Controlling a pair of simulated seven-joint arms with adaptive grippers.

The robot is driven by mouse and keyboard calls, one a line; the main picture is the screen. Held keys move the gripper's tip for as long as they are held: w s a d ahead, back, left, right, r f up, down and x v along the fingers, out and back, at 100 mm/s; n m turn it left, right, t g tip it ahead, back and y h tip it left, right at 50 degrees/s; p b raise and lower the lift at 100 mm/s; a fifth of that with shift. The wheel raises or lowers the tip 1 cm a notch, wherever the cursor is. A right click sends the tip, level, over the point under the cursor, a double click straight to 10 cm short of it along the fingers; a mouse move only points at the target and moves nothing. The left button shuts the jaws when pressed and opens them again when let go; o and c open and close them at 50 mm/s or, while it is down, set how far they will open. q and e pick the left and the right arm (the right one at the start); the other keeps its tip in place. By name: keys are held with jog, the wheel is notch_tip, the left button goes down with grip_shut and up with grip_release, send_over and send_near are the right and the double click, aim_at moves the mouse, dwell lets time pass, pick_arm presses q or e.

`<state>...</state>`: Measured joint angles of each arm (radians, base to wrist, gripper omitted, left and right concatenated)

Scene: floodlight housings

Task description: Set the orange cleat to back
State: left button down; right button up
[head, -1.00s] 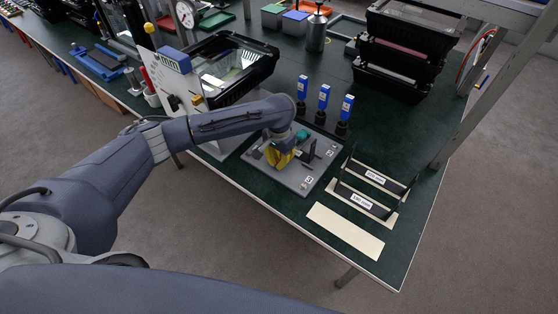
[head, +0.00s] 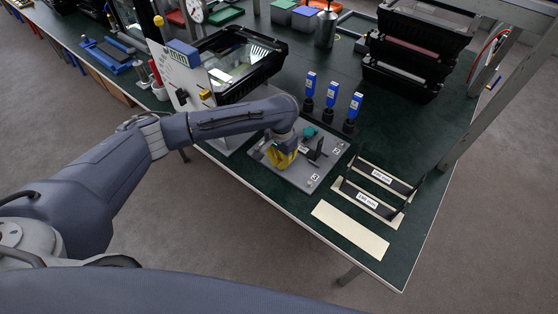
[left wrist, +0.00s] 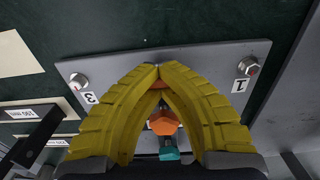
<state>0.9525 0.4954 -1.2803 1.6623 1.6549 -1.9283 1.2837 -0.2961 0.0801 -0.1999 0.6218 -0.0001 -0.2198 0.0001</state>
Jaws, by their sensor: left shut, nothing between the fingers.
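The orange cleat (left wrist: 163,122) shows in the left wrist view, framed between my fingers over a grey plate (left wrist: 200,58). I cannot tell which way it is set. In the head view my left gripper and wrist hide it. My left gripper (left wrist: 158,68) has yellow ribbed fingers that meet at the tips in an arch, shut with nothing between them. In the head view this gripper (head: 282,163) is low over the left part of the plate (head: 301,181). A teal part (left wrist: 170,154) is beside the cleat. My right gripper is not in view.
A black upright part (head: 317,151) stands on the plate, right of the gripper. Several blue-tagged black posts (head: 332,97) stand behind it. Black labelled frames (head: 367,198) and a cream strip (head: 349,229) lie to the right. A black bin (head: 262,78) is behind left.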

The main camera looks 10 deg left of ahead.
aim_at(280, 162)
pick_arm(q)
jog(key=c, duration=0.9)
grip_release()
jog(key=shift+s+a+f, duration=0.15)
jog(key=shift+s, duration=0.15)
jog(key=shift+w+r, duration=0.1)
jog(key=shift+r, duration=0.1)
jog(key=shift+r, duration=0.25)
notch_tip(280, 162, up, 11)
jog(key=shift+r, duration=0.1)
